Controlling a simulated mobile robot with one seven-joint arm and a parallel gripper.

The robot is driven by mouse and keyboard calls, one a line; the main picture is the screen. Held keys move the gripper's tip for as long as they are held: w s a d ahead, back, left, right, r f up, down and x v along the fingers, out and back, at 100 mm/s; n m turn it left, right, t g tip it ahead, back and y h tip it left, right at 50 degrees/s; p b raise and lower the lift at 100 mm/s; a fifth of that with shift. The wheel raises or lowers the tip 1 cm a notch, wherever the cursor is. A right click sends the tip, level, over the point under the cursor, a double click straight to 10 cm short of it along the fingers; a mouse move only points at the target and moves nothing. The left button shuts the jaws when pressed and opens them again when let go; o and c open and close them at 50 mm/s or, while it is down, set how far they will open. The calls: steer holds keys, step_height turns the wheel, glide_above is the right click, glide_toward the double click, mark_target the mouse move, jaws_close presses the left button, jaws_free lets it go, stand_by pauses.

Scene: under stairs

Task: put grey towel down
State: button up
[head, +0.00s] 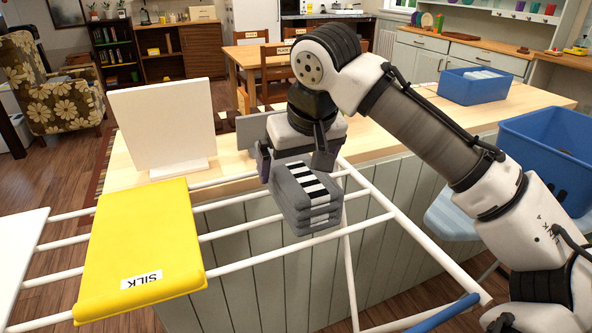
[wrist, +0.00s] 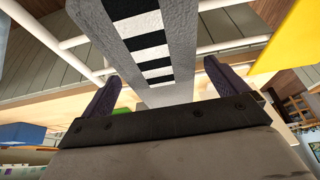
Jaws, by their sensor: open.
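The grey towel (head: 303,204) is a folded stack with a black-and-white striped band. It appears to lie across the white bars of the drying rack (head: 378,220), near the counter edge. My gripper (head: 294,162) is over the towel's far end with its jaws open. In the wrist view, the towel (wrist: 182,24) runs between the two fingers of my gripper (wrist: 160,88), with a gap showing on each side. The towel's underside and its contact with the bars are mostly hidden.
A yellow cloth labelled SILK (head: 150,235) hangs over the rack's bars to the left. A white upright panel (head: 163,125) stands on the wooden counter behind. A blue bin (head: 474,88) is on the counter, and a larger blue basket (head: 550,150) stands at right. Bare bars lie between cloth and towel.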

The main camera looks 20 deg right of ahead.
steer(key=v, duration=0.9)
steer(key=shift+s+a+r, duration=0.1)
steer(key=shift+r, duration=0.25)
